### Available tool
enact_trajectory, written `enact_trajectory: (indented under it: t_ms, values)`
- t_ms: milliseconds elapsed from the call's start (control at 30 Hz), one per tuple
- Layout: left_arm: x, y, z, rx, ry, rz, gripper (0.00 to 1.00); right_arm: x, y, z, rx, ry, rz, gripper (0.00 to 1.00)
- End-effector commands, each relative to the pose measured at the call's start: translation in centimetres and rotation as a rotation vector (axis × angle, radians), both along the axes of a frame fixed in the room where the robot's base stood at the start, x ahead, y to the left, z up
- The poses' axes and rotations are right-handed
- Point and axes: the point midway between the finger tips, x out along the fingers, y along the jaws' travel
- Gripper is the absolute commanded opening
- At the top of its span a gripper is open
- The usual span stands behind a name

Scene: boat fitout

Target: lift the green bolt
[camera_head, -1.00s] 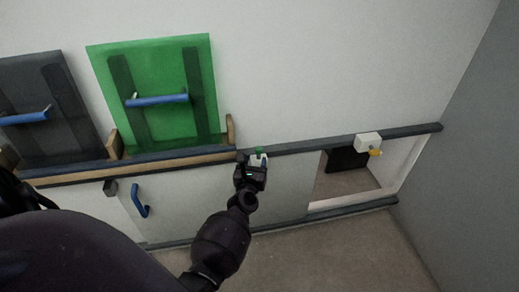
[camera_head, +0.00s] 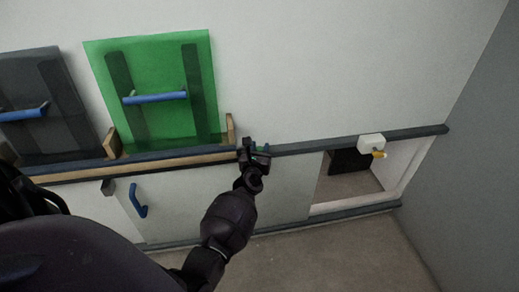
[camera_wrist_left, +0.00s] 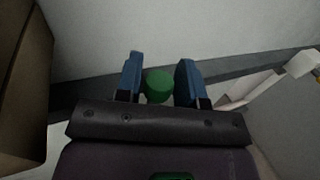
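The green bolt (camera_wrist_left: 159,86) shows in the left wrist view as a round green head between the two blue fingers of my left gripper (camera_wrist_left: 160,82). The fingers stand on both sides of it, with a thin gap at the left; contact at the right cannot be told. In the head view my left gripper (camera_head: 256,150) is at the dark upper rail, right of the green panel, and hides most of the bolt. The bolt's lower part is hidden. My right gripper is not in view.
A green panel (camera_head: 152,75) with a blue handle stands in a wooden-edged rack at the left, beside a dark panel (camera_head: 45,100). A dark rail (camera_head: 330,140) runs along the wall.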

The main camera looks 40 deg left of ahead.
Motion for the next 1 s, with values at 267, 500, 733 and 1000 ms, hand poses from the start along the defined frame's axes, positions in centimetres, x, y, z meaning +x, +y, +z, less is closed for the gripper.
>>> enact_trajectory:
  t_ms: [267, 500, 733, 1000]
  values:
    - [0.0, 0.0, 0.0, 0.0, 0.0, 0.0, 0.0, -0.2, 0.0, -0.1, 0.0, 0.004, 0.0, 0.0]
    - [0.0, 0.0, 0.8, -0.001, -0.004, 0.0, 0.0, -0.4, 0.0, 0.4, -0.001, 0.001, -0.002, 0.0]
    - [0.2, 0.0, 4.0, -0.001, -0.011, 0.0, 0.0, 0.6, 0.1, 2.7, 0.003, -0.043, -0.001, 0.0]
    - [0.0, 0.0, 4.0, 0.001, -0.003, 0.0, 0.0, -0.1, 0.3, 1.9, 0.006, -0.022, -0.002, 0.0]
